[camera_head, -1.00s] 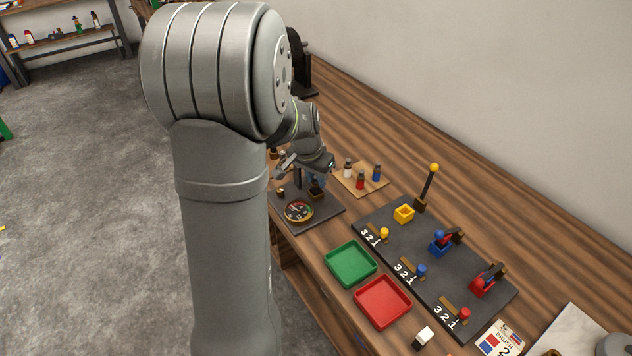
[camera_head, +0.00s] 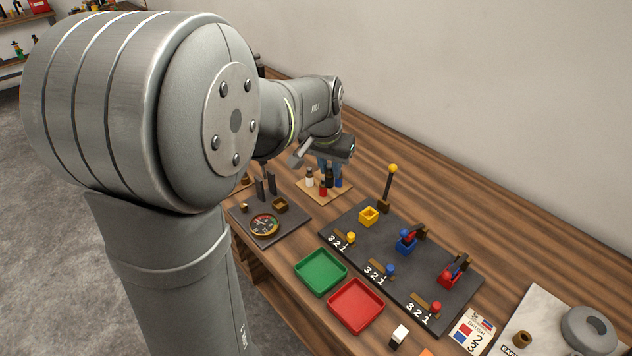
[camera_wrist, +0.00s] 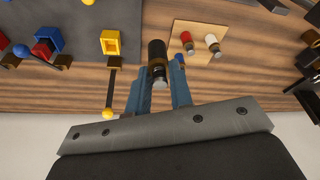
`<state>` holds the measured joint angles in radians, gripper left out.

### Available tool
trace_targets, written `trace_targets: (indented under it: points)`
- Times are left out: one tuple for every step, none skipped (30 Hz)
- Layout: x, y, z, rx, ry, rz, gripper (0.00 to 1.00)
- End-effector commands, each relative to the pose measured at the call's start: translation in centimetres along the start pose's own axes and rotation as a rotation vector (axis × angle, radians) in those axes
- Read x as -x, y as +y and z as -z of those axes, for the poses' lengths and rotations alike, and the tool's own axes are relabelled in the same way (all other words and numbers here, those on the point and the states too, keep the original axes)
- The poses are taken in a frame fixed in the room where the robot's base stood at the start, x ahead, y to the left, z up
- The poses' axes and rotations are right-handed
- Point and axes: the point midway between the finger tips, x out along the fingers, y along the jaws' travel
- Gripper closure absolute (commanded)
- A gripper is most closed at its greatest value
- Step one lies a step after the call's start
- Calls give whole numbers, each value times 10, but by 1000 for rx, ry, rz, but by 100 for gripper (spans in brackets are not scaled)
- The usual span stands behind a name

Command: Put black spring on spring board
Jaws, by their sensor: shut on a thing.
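My gripper (camera_head: 329,166) is shut on the black spring (camera_wrist: 157,52), a dark cylinder with a silvery end between the blue fingers (camera_wrist: 158,88) in the wrist view. The black spring also shows in the head view (camera_head: 329,173), over or beside the spring board. The spring board (camera_head: 310,190) is a small light-wood plate holding a white, a red and a blue spring. It also shows in the wrist view (camera_wrist: 182,29), just beside the held spring. I cannot tell whether the black spring touches the board.
A dark board with a round gauge (camera_head: 264,224) and a brown socket (camera_head: 281,205) lies left of the spring board. A dark panel (camera_head: 388,247) with levers and a tall yellow-knobbed stick (camera_head: 390,185) is to the right. Green (camera_head: 321,271) and red (camera_head: 356,305) trays lie in front.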

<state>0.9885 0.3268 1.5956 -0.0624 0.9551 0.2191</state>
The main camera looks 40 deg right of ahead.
Motion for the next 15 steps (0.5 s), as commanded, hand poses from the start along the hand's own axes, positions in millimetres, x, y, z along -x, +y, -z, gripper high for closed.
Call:
trace_targets:
  points:
    - [-6,7,15,-4,-1,-1,100]
    - [-8,11,22,-5,-1,-1,100]
    - [-12,16,32,-4,-1,0,100]
    - [-14,20,40,-4,-1,0,100]
    - [-16,23,47,-4,-1,0,100]
    - [-19,28,54,-2,-1,0,100]
    - [-21,31,60,-3,-1,0,100]
    - [-23,34,65,-2,0,0,100]
    - [-25,38,70,-1,0,0,100]
    - [-26,40,73,0,1,1,100]
    - [-27,41,76,0,1,1,100]
    - [-30,42,79,1,1,1,100]
    - [-32,41,80,2,0,2,100]
    - [-34,38,82,3,0,2,100]
    - [-37,33,83,5,0,2,100]
